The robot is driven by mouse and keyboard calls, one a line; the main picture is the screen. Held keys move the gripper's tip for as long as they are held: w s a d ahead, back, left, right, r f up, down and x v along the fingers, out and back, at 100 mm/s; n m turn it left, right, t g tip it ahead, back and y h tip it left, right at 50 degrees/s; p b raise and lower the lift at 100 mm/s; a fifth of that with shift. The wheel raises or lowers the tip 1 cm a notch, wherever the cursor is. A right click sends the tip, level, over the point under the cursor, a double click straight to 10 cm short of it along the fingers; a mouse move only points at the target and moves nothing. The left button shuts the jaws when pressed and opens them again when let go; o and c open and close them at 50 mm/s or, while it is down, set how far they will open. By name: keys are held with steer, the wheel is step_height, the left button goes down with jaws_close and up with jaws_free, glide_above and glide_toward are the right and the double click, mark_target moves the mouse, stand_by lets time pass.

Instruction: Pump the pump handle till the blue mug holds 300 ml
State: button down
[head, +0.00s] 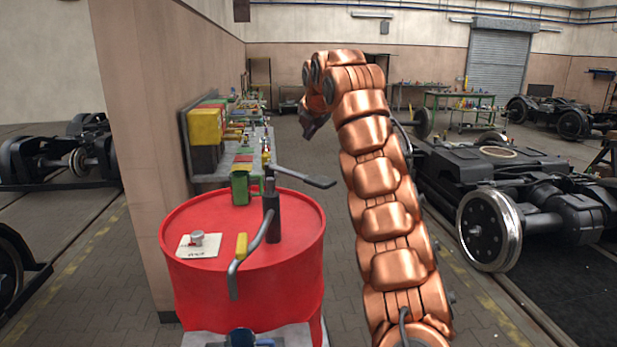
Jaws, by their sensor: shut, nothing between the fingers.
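A dark hand pump (272,215) stands upright on top of a red drum (190,290). Its pump handle (303,178) is a dark lever reaching right from the pump's top, with a flat end.
A green container (240,187) and a white card (200,246) with a small metal piece are on the drum top. A cluttered workbench (258,140) runs behind along the wall. A bogie (500,190) stands at right. Paved floor lies between drum and bogie.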

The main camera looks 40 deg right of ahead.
mark_target(310, 176)
steer(key=shift+f+b, duration=4)
steer(key=shift+f, duration=0.3)
steer(key=shift+f, duration=0.1)
steer(key=shift+f+b, duration=0.35)
steer(key=shift+b, duration=0.2)
